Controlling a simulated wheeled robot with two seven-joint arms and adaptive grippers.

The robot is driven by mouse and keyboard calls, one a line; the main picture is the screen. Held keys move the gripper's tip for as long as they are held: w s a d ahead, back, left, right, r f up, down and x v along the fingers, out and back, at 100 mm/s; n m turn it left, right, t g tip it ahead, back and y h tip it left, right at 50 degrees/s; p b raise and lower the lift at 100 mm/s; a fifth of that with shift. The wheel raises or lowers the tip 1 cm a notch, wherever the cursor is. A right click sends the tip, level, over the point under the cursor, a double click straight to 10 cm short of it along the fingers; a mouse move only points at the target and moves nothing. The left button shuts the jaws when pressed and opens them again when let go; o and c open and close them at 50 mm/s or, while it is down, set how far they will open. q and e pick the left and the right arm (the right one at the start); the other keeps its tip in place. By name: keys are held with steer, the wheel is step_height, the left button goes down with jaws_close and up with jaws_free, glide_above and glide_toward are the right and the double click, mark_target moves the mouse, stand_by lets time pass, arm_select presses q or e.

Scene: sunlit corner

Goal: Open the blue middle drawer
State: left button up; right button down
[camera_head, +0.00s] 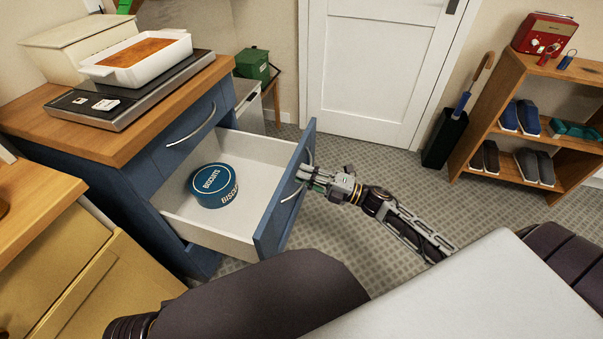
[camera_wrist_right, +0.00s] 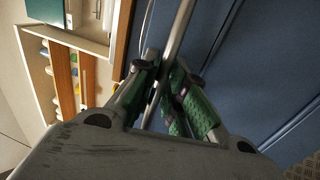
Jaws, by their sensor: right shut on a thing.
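The blue middle drawer (camera_head: 268,217) is pulled well out of the blue cabinet (camera_head: 137,195) in the head view. Its white inside shows, and a round blue biscuit tin (camera_head: 212,186) sits in it. My right gripper (camera_head: 309,178) is at the drawer front, shut on its curved metal handle (camera_head: 294,192). In the right wrist view, the green-padded fingers (camera_wrist_right: 172,90) close around the handle bar (camera_wrist_right: 181,30) before the blue front. My left gripper is not in view.
A wooden top (camera_head: 150,117) on the cabinet holds a scale and a white baking dish (camera_head: 137,58). A shoe shelf (camera_head: 500,140) and a dark umbrella stand (camera_head: 443,138) stand at the right. Patterned floor lies clear before the white door (camera_head: 375,70).

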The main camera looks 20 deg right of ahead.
steer(key=c, duration=1.5)
jaws_free()
steer(key=shift+o, duration=0.2)
steer(key=shift+s+d, duration=0.1)
steer(key=shift+d, duration=0.05)
steer(key=v, duration=1.1)
steer(key=shift+s+d+f, duration=0.2)
steer(key=shift+s+f, duration=0.05)
